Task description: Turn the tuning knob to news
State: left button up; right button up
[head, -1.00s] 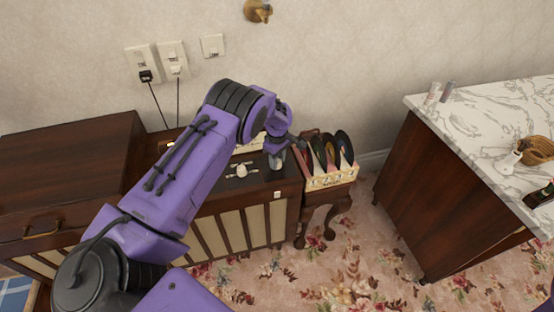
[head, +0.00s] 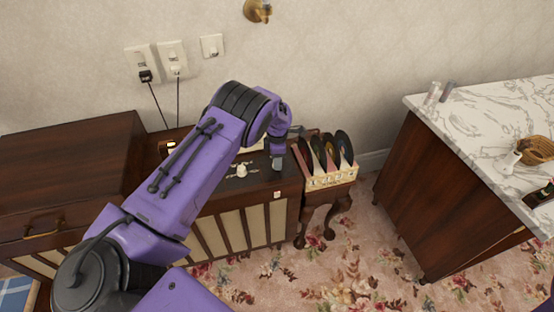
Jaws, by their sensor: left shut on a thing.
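The radio cabinet (head: 222,226) is dark wood with pale slatted panels and stands against the wall. Its dark control top has a cream knob (head: 242,170) in the middle with pale markings around it. My left gripper (head: 278,164) points down at the right end of this top, to the right of the cream knob and apart from it. It is shut on what appears to be the tuning knob, which the fingers hide. The label "news" cannot be read. My left arm covers the left part of the top. My right gripper is out of view.
A record rack (head: 330,181) with several discs stands on a small table (head: 322,212) just right of the cabinet. A closed wooden case (head: 70,170) is at left. A marble-topped counter (head: 490,120) is at right, with open flowered carpet between.

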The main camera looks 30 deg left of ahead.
pick_arm(q)
jog(key=shift+w+r+n, duration=0.1)
jog(key=shift+r+n, duration=0.05)
jog(key=shift+n, duration=0.15)
dwell(0.4)
jog(key=o, duration=1)
jog(key=shift+o, duration=0.2)
notch_tip(320, 180, up, 10)
jog(key=b, duration=0.1)
jog(key=shift+r, duration=0.2)
